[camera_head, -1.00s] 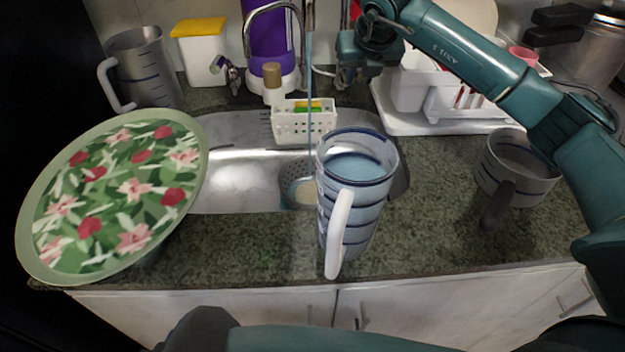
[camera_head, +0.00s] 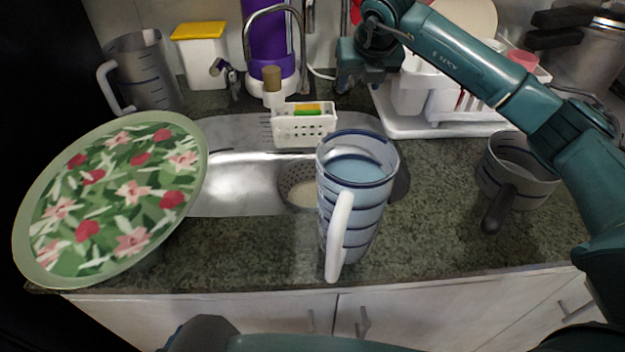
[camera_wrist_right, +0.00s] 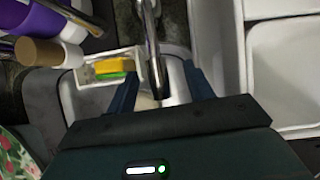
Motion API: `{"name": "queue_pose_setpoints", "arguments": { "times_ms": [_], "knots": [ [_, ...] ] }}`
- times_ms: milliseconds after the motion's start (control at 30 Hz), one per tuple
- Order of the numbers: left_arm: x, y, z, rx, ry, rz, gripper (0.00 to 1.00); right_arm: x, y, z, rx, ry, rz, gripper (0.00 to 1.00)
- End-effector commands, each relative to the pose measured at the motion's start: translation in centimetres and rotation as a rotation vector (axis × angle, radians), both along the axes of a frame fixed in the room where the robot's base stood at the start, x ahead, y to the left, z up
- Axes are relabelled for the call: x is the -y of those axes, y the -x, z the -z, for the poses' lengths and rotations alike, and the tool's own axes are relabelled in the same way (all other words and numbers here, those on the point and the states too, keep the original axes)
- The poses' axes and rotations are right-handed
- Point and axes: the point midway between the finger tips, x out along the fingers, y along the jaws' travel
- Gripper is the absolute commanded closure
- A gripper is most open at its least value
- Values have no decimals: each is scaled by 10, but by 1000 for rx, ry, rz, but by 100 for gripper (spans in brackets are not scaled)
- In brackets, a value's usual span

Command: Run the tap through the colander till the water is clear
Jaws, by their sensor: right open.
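A grey perforated colander (camera_head: 287,172) sits in the steel sink (camera_head: 235,190), with pale contents (camera_head: 304,192) inside. The tall blue-banded pitcher hides its right part. A chrome tap spout (camera_head: 308,18) hangs above the sink at the top edge; no stream shows below it. My right gripper (camera_head: 350,85) is behind the sink, right of the spout. In the right wrist view, my right gripper (camera_wrist_right: 161,88) is open, and a chrome tap part (camera_wrist_right: 151,40) shows beyond and between its fingers; contact cannot be told. My left gripper is out of view.
A blue-banded pitcher (camera_head: 350,215) stands at the sink's front. A large floral plate (camera_head: 25,235) fills the left counter. A white sponge caddy (camera_head: 303,130) is at the sink's back, a dish rack (camera_head: 415,125) behind right, and a grey mug (camera_head: 515,185) at right.

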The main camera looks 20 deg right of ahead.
Motion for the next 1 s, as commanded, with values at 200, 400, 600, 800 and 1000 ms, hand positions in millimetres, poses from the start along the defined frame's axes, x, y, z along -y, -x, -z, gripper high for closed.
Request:
{"name": "queue_pose_setpoints", "arguments": {
  "times_ms": [200, 400, 600, 800, 1000],
  "knots": [
    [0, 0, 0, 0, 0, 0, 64, 0, 0, -1, 2, 0, 0, 45],
    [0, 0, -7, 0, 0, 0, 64, -1, 5, -13, 3, 0, 0, 45],
    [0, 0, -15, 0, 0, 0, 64, -3, 15, -31, 3, 0, 0, 45],
    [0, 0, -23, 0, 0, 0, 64, -5, 25, -49, 4, 0, 1, 45],
    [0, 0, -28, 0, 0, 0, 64, -7, 33, -61, 2, 0, 0, 45]
  ]
}}
